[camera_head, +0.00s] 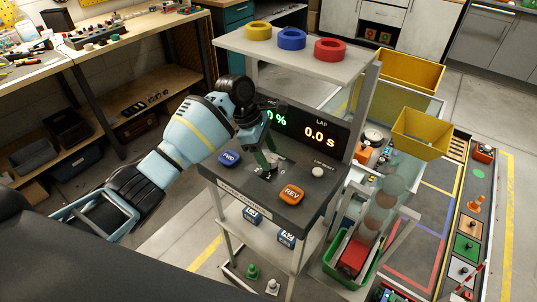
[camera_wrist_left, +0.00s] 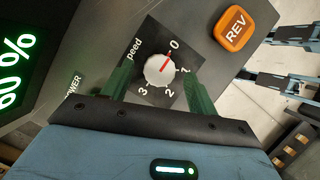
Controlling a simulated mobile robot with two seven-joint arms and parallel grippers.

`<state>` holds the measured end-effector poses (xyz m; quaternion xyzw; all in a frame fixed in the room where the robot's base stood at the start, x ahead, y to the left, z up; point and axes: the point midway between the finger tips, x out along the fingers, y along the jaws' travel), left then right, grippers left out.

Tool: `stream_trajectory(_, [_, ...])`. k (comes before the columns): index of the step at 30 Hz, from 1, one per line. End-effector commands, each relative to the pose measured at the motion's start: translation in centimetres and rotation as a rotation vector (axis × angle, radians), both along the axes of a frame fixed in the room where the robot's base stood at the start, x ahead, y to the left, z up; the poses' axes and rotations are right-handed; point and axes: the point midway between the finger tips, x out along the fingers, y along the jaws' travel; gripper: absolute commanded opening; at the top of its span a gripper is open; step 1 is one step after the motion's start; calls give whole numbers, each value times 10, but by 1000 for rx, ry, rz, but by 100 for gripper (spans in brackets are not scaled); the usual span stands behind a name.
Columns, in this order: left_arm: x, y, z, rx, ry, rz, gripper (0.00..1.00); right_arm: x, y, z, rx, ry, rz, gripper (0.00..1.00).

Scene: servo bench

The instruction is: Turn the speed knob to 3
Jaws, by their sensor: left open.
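The speed knob (camera_wrist_left: 160,70) is round and white with a red pointer line. In the left wrist view its pointer aims at the 0 on the dark dial plate (camera_wrist_left: 149,50); the marks run round to 3. In the head view the knob is mostly hidden by my gripper. My left gripper (camera_wrist_left: 160,76) is open, its green fingers on either side of the knob. I cannot tell whether they touch it. In the head view my left gripper (camera_head: 267,158) reaches down over the bench panel.
An orange REV button (camera_head: 291,194) and a blue FWD button (camera_head: 229,158) flank the dial. A white round knob (camera_head: 318,172) is at the right. The display (camera_head: 318,128) stands behind; the left wrist view shows 60 % on it. A shelf (camera_head: 290,56) overhangs.

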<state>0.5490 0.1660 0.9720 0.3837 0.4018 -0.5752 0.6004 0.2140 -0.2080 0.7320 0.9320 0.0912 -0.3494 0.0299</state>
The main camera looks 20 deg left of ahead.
Motion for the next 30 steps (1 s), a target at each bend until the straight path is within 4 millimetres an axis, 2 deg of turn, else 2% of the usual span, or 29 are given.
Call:
stream_trajectory(6, [0,-5,-11,0,-1,0,59,1,0,1,1,-3,0,0])
stream_trajectory(13, [0,-5,-12,0,-1,0,59,1,0,1,1,-3,0,0])
stream_trajectory(23, [0,-5,-11,0,-1,0,17,1,0,1,1,-4,0,0])
stream_trajectory(30, [0,-5,-11,0,-2,-17,15,1,0,1,1,-4,0,0])
